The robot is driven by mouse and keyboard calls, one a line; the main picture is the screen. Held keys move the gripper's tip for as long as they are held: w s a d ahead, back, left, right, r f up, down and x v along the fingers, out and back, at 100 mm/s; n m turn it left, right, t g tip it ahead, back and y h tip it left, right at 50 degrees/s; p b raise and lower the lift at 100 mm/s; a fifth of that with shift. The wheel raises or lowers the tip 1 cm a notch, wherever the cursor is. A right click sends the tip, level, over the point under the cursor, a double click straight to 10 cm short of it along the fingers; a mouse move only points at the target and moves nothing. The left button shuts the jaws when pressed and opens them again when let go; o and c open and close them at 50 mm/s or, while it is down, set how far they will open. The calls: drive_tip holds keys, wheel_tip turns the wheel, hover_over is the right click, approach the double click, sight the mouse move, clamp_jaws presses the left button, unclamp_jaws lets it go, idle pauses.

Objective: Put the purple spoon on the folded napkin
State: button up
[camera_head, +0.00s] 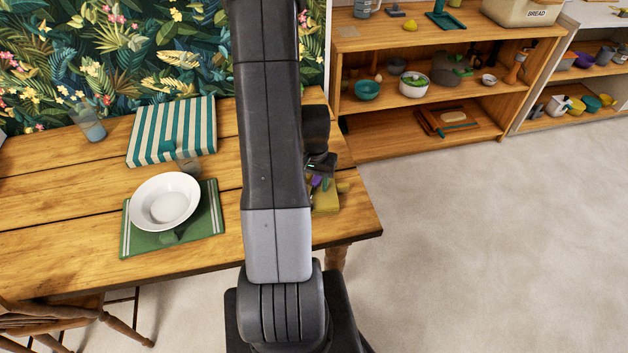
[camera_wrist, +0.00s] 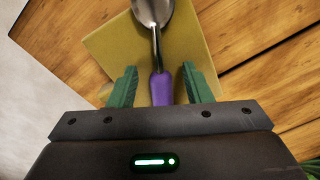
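The purple spoon (camera_wrist: 161,88) has a purple handle and a metal bowl. In the wrist view its bowl points away from my gripper, over the yellow folded napkin (camera_wrist: 105,48). It looks to lie on the napkin, though I cannot tell if there is a small gap. My gripper (camera_wrist: 160,86) has green fingers, one on each side of the handle, with a visible gap on both sides. In the head view a bit of the purple handle (camera_head: 316,182) and the napkin (camera_head: 327,203) show at the table's right end, partly hidden by my arm and gripper.
On the wooden table (camera_head: 60,205) a white bowl (camera_head: 165,201) rests on a green placemat (camera_head: 207,224). A striped teal and white cloth item (camera_head: 190,118) and a glass (camera_head: 92,127) are behind. Shelves (camera_head: 370,140) with kitchenware stand at the back right. The floor right is clear.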

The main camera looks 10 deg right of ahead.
sight(314, 186)
wheel_tip(314, 186, up, 12)
idle(0.8)
